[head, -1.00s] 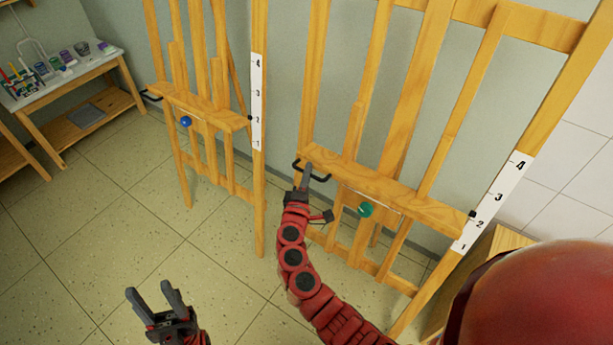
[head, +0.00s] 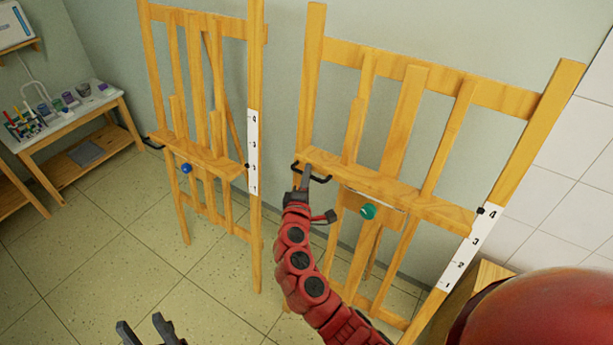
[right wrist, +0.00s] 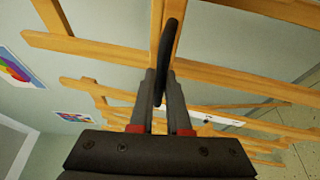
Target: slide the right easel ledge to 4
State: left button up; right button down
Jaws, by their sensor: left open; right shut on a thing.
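The right easel's wooden ledge (head: 395,190) spans the right easel, with a black handle (head: 325,180) at its left end and a green knob (head: 368,211) below it. The black pointer (head: 480,211) at its right end is level with the 4 on the white scale (head: 467,250). My right gripper (head: 304,180) is shut on the handle. In the right wrist view the dark handle bar (right wrist: 168,50) stands between my right gripper's fingers (right wrist: 160,90). My left gripper (head: 145,328) is open and empty at the bottom edge, partly cut off.
The left easel (head: 205,160) has a blue knob (head: 187,168) and its own scale; its pointer is near 2. A side table (head: 75,135) with art supplies stands at far left. The floor in front of the left easel is clear.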

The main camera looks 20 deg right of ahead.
jog(key=shift+w+r, duration=0.1)
jog(key=shift+r, duration=0.35)
jog(key=c, duration=1)
grip_release()
jog(key=shift+o, duration=0.6)
jog(key=shift+f, duration=0.15)
jog(key=b+v, duration=0.5)
jog(key=v, duration=1.2)
jog(key=shift+s+a+b, duration=0.2)
jog(key=shift+b, duration=0.2)
jog(key=shift+f, duration=0.2)
